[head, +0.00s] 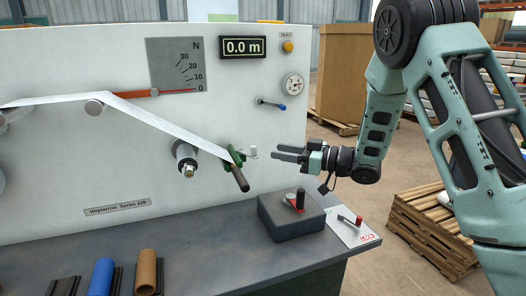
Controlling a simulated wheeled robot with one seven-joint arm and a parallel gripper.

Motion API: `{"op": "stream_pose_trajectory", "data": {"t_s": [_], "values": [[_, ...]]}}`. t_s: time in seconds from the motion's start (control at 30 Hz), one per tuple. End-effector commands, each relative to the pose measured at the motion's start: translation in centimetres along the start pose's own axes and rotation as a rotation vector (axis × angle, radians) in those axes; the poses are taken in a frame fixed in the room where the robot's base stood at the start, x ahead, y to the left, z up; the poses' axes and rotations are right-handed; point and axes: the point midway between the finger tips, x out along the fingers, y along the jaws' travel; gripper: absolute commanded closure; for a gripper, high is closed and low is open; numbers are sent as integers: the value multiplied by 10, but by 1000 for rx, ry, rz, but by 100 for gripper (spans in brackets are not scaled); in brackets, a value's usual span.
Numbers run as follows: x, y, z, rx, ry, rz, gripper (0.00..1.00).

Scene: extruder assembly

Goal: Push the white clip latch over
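The white clip latch (253,152) is a small pale piece on the front of the machine panel, just right of a green clip part (235,157). How the latch is seated is too small to tell.
A white strip (160,121) runs over a roller (94,107) to the green clip. A metal spindle (186,158) is left of it. A dark block with a red-and-black lever (297,202) stands below my gripper. Coloured rolls (146,272) lie at the bench front.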

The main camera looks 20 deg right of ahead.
Motion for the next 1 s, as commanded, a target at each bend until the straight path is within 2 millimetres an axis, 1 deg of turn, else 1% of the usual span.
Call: {"op": "stream_pose_trajectory", "data": {"t_s": [0.03, 0.1, 0.2, 0.33, 0.5, 1.0], "values": [[-13, 1, 1, 1, 1, 5, 63], [-28, 1, 1, 0, 0, 5, 63], [-45, 1, 0, 0, 1, 4, 63], [-60, 1, 0, 0, 1, 2, 63], [-67, 0, 0, 0, 0, 0, 63], [-67, 0, 0, 0, 0, -1, 63]]}}
